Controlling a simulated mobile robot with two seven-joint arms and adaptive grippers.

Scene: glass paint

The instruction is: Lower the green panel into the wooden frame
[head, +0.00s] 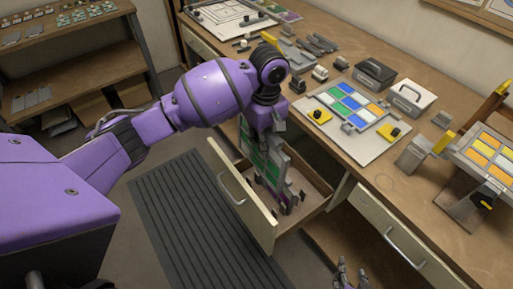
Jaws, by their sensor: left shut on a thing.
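My purple left arm reaches in from the left. Its left gripper (271,128) points down and is shut on the upper part of a green panel (257,160). The panel has a grey edge and stands roughly upright, with its lower part inside an open drawer (318,187) with wooden walls. Grey and purple pieces show around its foot, and I cannot tell whether it touches the drawer floor. I cannot clearly make out a separate wooden frame there. My right gripper (351,275) is at the bottom edge, its fingers apart and empty.
The workbench (385,185) above the drawer carries a white board (375,150) with coloured tiles, two boxes and an angled stand with orange tiles (488,150). Another drawer (400,235) shows at lower right. A ribbed mat (190,215) covers clear floor left.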

